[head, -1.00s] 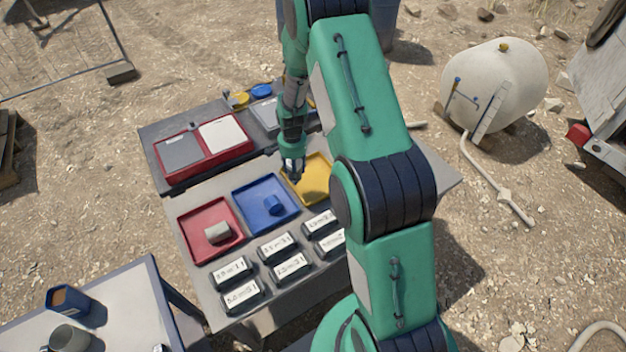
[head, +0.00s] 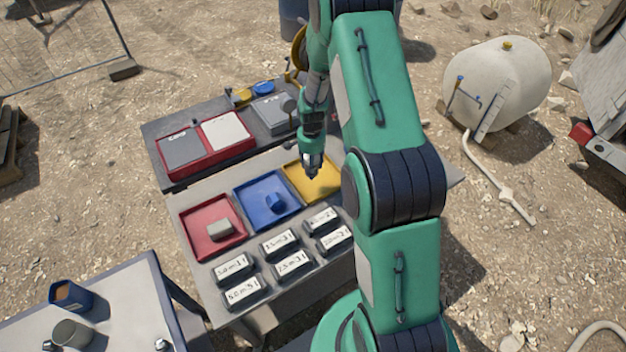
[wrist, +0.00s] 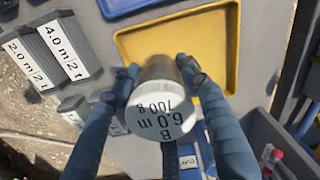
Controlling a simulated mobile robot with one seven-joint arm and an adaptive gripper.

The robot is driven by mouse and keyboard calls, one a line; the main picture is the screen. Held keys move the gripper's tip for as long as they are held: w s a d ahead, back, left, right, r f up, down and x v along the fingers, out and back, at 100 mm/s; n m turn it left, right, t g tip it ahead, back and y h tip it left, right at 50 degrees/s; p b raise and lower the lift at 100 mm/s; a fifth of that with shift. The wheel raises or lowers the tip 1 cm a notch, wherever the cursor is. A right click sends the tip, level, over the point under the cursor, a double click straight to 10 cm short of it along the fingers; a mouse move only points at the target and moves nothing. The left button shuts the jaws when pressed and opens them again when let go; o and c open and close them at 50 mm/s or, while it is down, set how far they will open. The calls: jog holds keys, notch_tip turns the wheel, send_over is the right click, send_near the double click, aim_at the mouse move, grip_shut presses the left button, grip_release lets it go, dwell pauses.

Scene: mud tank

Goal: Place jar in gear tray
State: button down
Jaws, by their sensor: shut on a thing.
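My gripper (wrist: 157,78) is shut on a metal jar (wrist: 160,108) with a white round end marked "B 6.0 m 700 g". In the wrist view the jar's far end overlaps the lower part of the yellow tray (wrist: 133,50). In the head view my gripper (head: 312,170) hangs over the yellow tray (head: 318,188), and the jar is hard to make out there. The yellow tray's visible floor is bare. No tray is visibly labelled as the gear tray.
The blue tray (head: 250,205) holds a blue object and the red tray (head: 196,222) a grey one. Several labelled black blocks (head: 293,263) stand in front. A red case (head: 203,150) lies behind. A side table (head: 115,310) carries a blue container and a grey cup.

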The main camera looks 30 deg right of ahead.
jog(key=shift+f, duration=2.45)
jog(key=shift+f, duration=2.05)
jog(key=shift+f, duration=0.2)
jog(key=c, duration=0.9)
grip_release()
jog(key=shift+r, duration=0.1)
jog(key=shift+r, duration=6.05)
